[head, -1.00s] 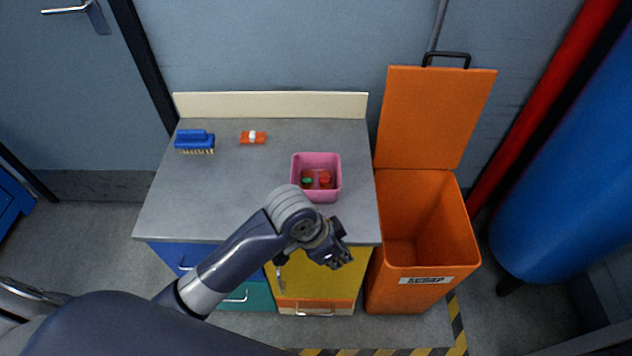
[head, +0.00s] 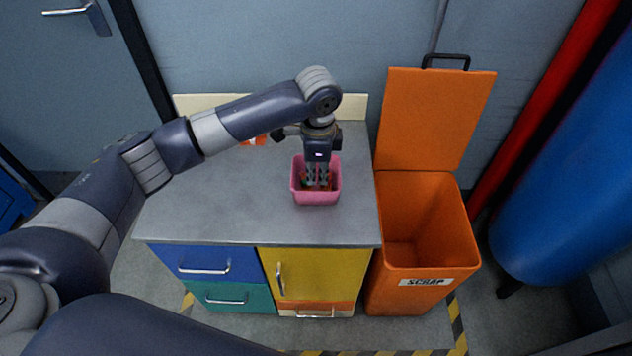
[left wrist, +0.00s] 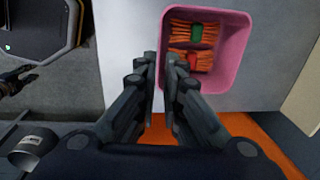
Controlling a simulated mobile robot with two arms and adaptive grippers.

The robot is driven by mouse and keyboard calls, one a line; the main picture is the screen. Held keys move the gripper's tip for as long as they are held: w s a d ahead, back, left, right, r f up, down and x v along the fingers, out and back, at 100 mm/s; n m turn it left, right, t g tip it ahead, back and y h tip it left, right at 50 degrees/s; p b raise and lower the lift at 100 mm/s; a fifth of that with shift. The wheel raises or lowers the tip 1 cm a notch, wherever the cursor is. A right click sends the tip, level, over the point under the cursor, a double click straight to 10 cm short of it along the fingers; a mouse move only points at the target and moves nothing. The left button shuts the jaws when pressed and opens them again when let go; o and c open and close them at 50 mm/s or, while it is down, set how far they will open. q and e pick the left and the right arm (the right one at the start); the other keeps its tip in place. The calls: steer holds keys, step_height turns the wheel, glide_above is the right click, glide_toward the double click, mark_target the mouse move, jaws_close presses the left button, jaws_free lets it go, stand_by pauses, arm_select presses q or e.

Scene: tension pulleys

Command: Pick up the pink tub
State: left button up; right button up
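The pink tub (head: 316,197) stands upright on the grey worktop near its right edge. It also fills the upper right of the left wrist view (left wrist: 238,60), with orange bundles banded green and red inside. My left gripper (head: 318,184) points down over the tub and covers part of its inside. In the left wrist view its fingers (left wrist: 161,62) have a narrow gap between them, one on each side of the tub's left wall. I cannot tell whether they touch it. A dark shape like my right gripper (left wrist: 16,80) shows at the left edge there, too small to read.
An open orange scrap bin (head: 425,230) stands right of the cabinet, its lid up. A small orange item (head: 255,141) lies on the worktop, partly behind my left arm. The worktop's front left (head: 215,205) is clear. A cream backsplash (head: 352,106) runs behind.

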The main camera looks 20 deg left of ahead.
mark_target(319, 193)
arm_select(q)
step_height(319, 193, down, 3)
steer(key=shift+w+f, duration=0.15)
step_height(319, 193, down, 4)
steer(key=shift+f+p, duration=0.1)
steer(key=shift+p, duration=0.25)
steer(key=shift+w+f, duration=0.15)
steer(key=shift+f, duration=0.4)
jaws_close()
steer(key=shift+r, duration=1.7)
steer(key=shift+s+d+r, duration=0.1)
steer(key=shift+s, duration=0.1)
steer(key=s+d, duration=0.1)
steer(key=s, duration=0.6)
steer(key=s+d+r+b, duration=0.1)
steer(key=s+d, duration=0.1)
steer(key=s, duration=0.6)
steer(key=shift+d+r, duration=0.25)
